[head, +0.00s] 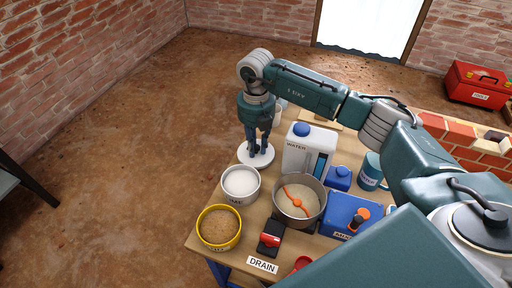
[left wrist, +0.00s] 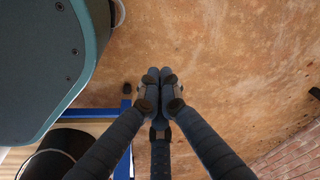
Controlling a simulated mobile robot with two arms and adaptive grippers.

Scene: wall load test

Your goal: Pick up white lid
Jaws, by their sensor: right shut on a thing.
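The white lid (head: 262,162) is a flat round disc in the head view, at the far left edge of the table. My right gripper (head: 256,150) points down onto the middle of the lid and is shut on it; the fingers hide the part they grip. I cannot tell whether the lid rests on the table or is just clear of it. My left gripper (left wrist: 160,78) shows in the left wrist view with its fingertips together, empty, over bare floor. It is not seen in the head view.
On the wooden table stand a pot of white material (head: 240,184), a yellow-rimmed pot (head: 219,227), a mixing bowl (head: 299,199), a white water container (head: 308,150), a blue box (head: 350,213) and a mug (head: 370,171). A brick wall piece (head: 470,150) is at right. Floor left of the table is clear.

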